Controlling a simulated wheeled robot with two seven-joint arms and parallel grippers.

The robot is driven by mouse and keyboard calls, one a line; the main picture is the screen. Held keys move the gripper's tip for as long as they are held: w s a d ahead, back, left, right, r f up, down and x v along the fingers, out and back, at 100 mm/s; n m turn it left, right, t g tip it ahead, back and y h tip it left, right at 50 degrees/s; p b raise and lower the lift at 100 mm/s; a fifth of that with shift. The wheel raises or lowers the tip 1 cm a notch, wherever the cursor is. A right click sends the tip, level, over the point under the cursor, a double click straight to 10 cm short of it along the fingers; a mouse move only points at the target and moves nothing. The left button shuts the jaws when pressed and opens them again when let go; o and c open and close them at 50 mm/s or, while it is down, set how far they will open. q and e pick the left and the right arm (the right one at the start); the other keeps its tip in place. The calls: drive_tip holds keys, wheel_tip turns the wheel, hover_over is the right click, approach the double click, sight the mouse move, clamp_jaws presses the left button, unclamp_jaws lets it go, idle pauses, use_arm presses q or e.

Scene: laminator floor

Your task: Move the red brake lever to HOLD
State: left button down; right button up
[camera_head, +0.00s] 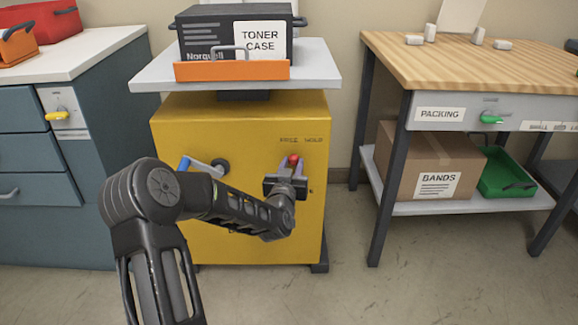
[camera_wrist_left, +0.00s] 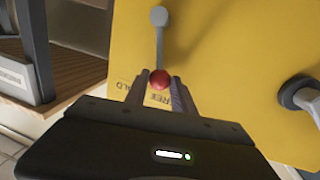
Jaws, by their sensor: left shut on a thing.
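The red ball knob of the brake lever (camera_head: 293,159) is on the front of the yellow cabinet (camera_head: 175,135). It sits just below the FREE and HOLD lettering, closer to FREE. My left gripper (camera_head: 292,166) is shut on the red knob. In the left wrist view, the red knob (camera_wrist_left: 160,79) lies between the fingertips (camera_wrist_left: 160,88), and the grey lever arm runs straight from it to a round pivot (camera_wrist_left: 159,17). The fingers and hand partly cover the lettering. The head view hides the lever's pivot behind my gripper. My right gripper does not show.
A blue-handled crank (camera_head: 203,166) is left of the lever on the same cabinet. A toner case (camera_head: 205,38) and orange tray (camera_head: 232,71) sit on top. A packing table (camera_head: 400,60) stands right, drawers (camera_head: 35,155) left. Floor between cabinet and table is clear.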

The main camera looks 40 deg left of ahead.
use_arm(q)
drive_tip(key=shift+w+d+r+m+p, duration=0.2)
drive_tip(key=shift+w+d+m, duration=0.2)
drive_tip(key=shift+m, duration=0.2)
drive_tip(key=shift+w+d+r+m+p, duration=0.15)
drive_tip(key=shift+w+d+m+p, duration=0.1)
drive_tip(key=shift+d+m, duration=0.3)
drive_tip(key=shift+w+d+m+g+p, duration=0.35)
drive_tip(key=shift+d+m+g+p, duration=0.1)
drive_tip(key=shift+m, duration=0.4)
drive_tip(key=shift+w+d+f+m+g+p, duration=0.15)
drive_tip(key=shift+w+d+m+p, duration=0.15)
drive_tip(key=shift+m+p, duration=0.15)
drive_tip(key=shift+w+d+r+m+g+p, duration=0.1)
drive_tip(key=shift+w+d+m+p, duration=0.1)
drive_tip(key=shift+d+m+p, duration=0.25)
drive_tip(key=shift+w+d+f+m+p, duration=0.3)
drive_tip(key=shift+f+m+p, duration=0.15)
drive_tip(key=shift+m, duration=0.35)
drive_tip(key=c, duration=1.1)
unclamp_jaws()
drive_tip(key=shift+o, duration=0.2)
